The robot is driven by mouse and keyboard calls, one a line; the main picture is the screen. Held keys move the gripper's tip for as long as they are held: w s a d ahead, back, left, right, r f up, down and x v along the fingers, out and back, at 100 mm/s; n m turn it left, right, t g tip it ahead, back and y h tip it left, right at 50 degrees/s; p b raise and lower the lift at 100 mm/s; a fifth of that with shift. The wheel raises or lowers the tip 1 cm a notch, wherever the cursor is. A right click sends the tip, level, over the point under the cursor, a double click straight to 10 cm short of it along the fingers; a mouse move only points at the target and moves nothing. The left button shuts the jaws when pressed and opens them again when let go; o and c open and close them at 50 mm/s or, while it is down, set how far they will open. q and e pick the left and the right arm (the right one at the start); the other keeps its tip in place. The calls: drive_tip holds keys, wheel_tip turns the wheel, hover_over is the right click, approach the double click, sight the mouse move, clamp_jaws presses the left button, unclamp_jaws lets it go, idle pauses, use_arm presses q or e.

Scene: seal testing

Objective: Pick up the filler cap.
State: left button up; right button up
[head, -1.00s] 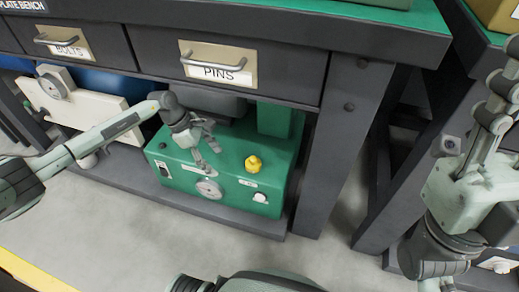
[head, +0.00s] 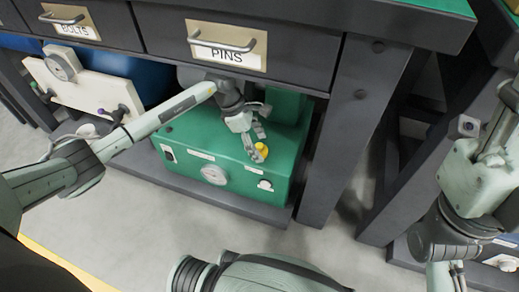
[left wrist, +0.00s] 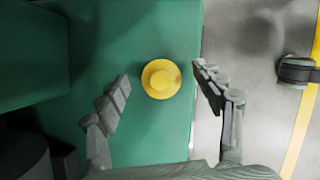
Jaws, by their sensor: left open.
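The yellow filler cap (head: 261,150) sits on the top of the green pump box (head: 200,180), near its front right edge. In the left wrist view the cap (left wrist: 161,79) is round and lies between the two fingers, a little beyond their tips, with space on both sides. My left gripper (head: 258,145) reaches in from the left below the drawers. It is open and empty, right by the cap; in the head view a finger overlaps part of it. My right arm (head: 470,190) is at the right edge; its gripper's fingers are not clearly seen.
The bench with its bolts drawer (head: 70,20) and pins drawer (head: 227,46) overhangs the box. A bench leg (head: 345,130) stands close right of it. A white panel with a gauge (head: 75,80) is at the left. The floor in front is clear.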

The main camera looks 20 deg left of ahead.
use_arm(q)
drive_tip(key=shift+d+f, duration=0.3)
drive_tip(key=shift+f, duration=0.3)
drive_tip(key=c, duration=1)
drive_tip(key=shift+o, duration=0.2)
drive_tip(key=shift+r, duration=0.1)
